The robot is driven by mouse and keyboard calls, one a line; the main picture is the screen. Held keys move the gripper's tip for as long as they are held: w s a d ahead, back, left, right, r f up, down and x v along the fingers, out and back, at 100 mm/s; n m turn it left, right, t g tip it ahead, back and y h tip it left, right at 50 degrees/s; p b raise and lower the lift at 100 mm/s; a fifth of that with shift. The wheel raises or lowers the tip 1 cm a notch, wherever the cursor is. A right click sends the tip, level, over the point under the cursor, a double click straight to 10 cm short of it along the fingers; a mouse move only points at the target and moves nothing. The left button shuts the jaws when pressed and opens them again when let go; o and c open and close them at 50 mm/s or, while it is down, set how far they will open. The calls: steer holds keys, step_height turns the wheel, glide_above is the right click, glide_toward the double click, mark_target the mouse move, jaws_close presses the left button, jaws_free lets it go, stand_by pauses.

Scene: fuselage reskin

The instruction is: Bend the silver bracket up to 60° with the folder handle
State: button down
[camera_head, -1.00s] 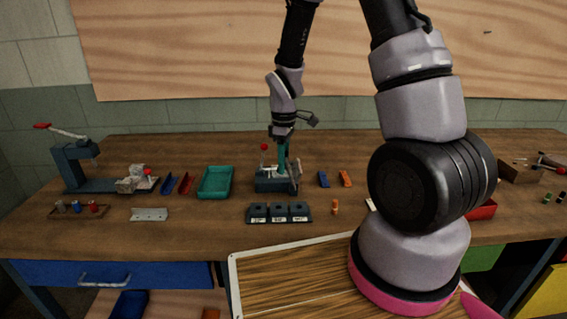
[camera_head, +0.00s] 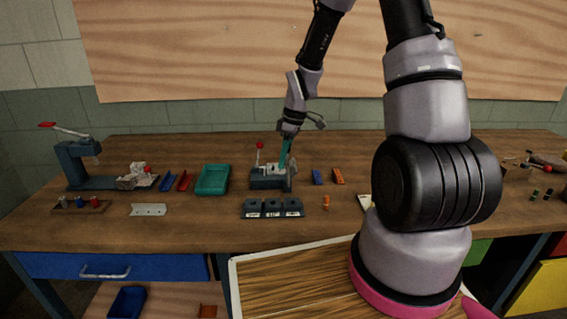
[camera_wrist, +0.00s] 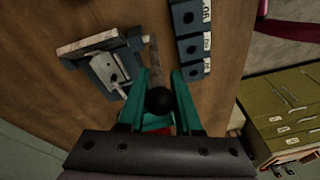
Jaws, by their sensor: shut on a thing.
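The folder (camera_head: 268,183) stands on the bench at the middle, with a red-knobbed lever at its left. It also shows at the upper left of the wrist view (camera_wrist: 104,72). A pale metal piece (camera_wrist: 112,68), which looks like the silver bracket, lies in the folder; its bend angle cannot be read. My gripper (camera_head: 286,158) is above the folder's right side, tilted. In the wrist view its teal fingers (camera_wrist: 160,98) are shut around a black ball knob (camera_wrist: 160,101) at the end of the grey handle bar (camera_wrist: 155,56).
A block row with labels (camera_head: 272,208) stands in front of the folder. A teal tray (camera_head: 212,180) is to its left; blue (camera_head: 317,177) and orange (camera_head: 338,176) parts lie to its right. A perforated metal strip (camera_head: 149,210) lies front left.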

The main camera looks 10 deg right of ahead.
steer(key=s+d+f, duration=0.1)
steer(key=d, duration=0.5)
steer(key=shift+d+f+y, duration=0.15)
steer(key=shift+d+y, duration=0.1)
steer(key=shift+y, duration=0.15)
steer(key=shift+s, duration=0.1)
stand_by(1.1)
steer(key=c, duration=0.6)
jaws_free()
steer(key=shift+a, duration=0.1)
steer(key=v, duration=1)
steer(key=shift+r, duration=0.4)
steer(key=shift+c, duration=0.3)
